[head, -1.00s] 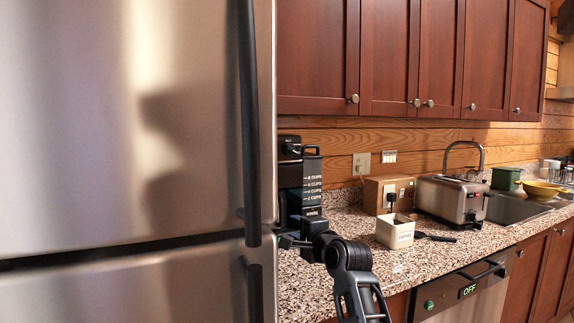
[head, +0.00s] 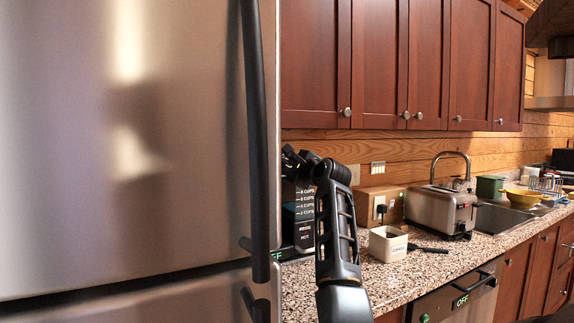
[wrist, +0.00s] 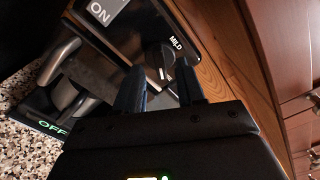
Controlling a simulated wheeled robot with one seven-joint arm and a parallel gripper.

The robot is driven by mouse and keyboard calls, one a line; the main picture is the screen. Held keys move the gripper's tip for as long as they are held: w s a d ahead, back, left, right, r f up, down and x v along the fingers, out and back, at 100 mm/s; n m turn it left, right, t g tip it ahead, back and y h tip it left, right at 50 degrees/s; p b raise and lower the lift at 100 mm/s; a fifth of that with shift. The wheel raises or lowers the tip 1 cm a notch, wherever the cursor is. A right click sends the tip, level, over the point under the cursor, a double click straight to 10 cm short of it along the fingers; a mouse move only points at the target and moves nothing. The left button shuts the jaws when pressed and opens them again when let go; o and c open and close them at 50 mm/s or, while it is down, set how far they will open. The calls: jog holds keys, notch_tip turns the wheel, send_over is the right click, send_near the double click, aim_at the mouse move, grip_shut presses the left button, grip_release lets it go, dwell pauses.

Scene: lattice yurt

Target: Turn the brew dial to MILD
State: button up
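The black coffee maker (head: 304,222) stands on the counter beside the fridge, its upper part hidden by my arm in the head view. In the wrist view its panel (wrist: 120,38) shows a dark round brew dial (wrist: 157,57) with the word MILD beside it. A pale mark shows at the dial's lower edge, and another label there is partly hidden. The dial does not point clearly at MILD. My gripper (wrist: 160,80) is open, its two fingers apart, with the dial just ahead of the gap. In the head view my gripper (head: 292,156) is at the machine's upper part.
The fridge (head: 130,150) stands close on the left with its long black handle (head: 256,140). A white box (head: 388,243), a black utensil and a toaster (head: 440,210) stand to the right on the granite counter. Cabinets (head: 430,65) hang above. ON and OFF labels show in the wrist view.

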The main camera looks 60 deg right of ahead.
jog(key=shift+x, duration=1)
grip_shut()
